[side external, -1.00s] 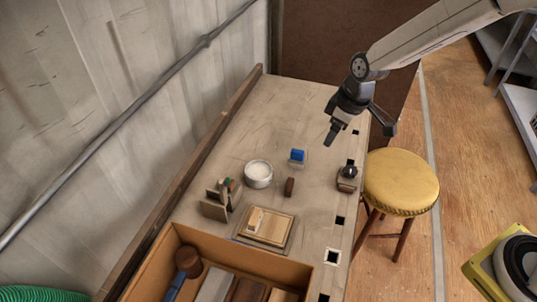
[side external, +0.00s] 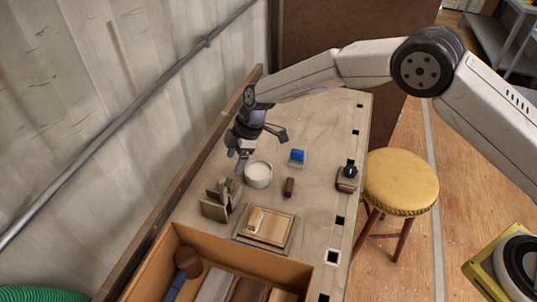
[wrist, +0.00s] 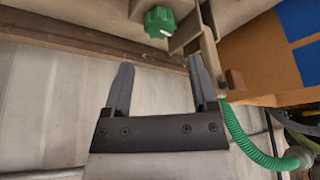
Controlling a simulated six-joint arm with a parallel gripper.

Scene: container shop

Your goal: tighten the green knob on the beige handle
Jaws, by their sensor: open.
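The green knob (wrist: 160,22) shows at the top of the wrist view, ribbed and beside upright beige-brown wooden pieces (wrist: 207,50). In the side view those pieces (side external: 214,208) stand at the bench's left, and only a sliver of the green knob (side external: 230,186) shows. I cannot tell which piece is the beige handle or how tightly the knob sits. My gripper (side external: 238,170) is just above and behind the knob, left of the white bowl. In the wrist view my gripper (wrist: 162,75) has its fingers wide apart with nothing between them; the knob lies beyond the tips.
A white bowl (side external: 258,175) stands close to the right of my gripper. The bench's back rail (side external: 187,156) runs close behind. The far bench top is clear.

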